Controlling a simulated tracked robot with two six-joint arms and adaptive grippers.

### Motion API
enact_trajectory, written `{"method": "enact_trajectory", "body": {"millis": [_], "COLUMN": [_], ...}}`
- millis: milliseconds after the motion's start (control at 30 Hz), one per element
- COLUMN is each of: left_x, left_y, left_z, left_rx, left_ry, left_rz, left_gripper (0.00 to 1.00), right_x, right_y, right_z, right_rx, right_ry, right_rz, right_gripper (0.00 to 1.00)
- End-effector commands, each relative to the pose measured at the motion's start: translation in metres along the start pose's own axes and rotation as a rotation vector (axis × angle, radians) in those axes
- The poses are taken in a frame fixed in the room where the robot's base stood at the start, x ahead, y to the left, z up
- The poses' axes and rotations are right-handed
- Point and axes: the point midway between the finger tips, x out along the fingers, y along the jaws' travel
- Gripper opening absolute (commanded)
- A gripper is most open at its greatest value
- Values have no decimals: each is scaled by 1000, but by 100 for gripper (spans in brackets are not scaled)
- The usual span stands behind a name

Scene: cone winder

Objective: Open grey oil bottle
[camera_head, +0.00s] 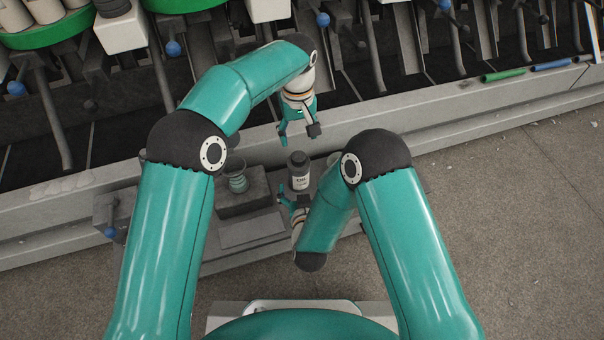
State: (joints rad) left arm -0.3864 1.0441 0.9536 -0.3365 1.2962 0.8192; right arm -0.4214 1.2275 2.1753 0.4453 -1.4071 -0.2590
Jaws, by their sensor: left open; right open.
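The grey oil bottle (299,172) stands near the middle of the view, with a dark cap on top and a pale label with small print. My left gripper (298,135) is open, pointing down just above and behind the cap, with a small visible gap. My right gripper (291,193) is open at the lower part of the bottle, its fingers close to the bottle's base. I cannot tell whether they touch it. The bottle's lower end is partly hidden by the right gripper and arm.
A grey box (243,195) holding a small greenish cup-shaped part (238,182) stands left of the bottle. Machine levers with blue knobs (172,48) line the back behind a long grey rail (440,120). Green and blue markers (503,75) lie on the rail at right.

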Motion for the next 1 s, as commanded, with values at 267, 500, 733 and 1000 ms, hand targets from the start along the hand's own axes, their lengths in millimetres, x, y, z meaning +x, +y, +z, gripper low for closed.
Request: {"method": "enact_trajectory", "body": {"millis": [267, 500, 733, 1000], "left_x": [0, 0, 0, 0], "left_y": [0, 0, 1, 1], "left_z": [0, 0, 0, 0], "left_rx": [1, 1, 2, 2], "left_ry": [0, 0, 0, 0], "left_rz": [0, 0, 0, 0], "left_gripper": [63, 63, 63, 63], "right_x": [51, 73, 77, 77], "right_y": [1, 0, 0, 1], "right_z": [0, 0, 0, 0], "right_rx": [0, -1, -1, 0], "right_ry": [1, 0, -1, -1], "right_rz": [2, 0, 0, 0], "right_gripper": [92, 92, 92, 67]}}
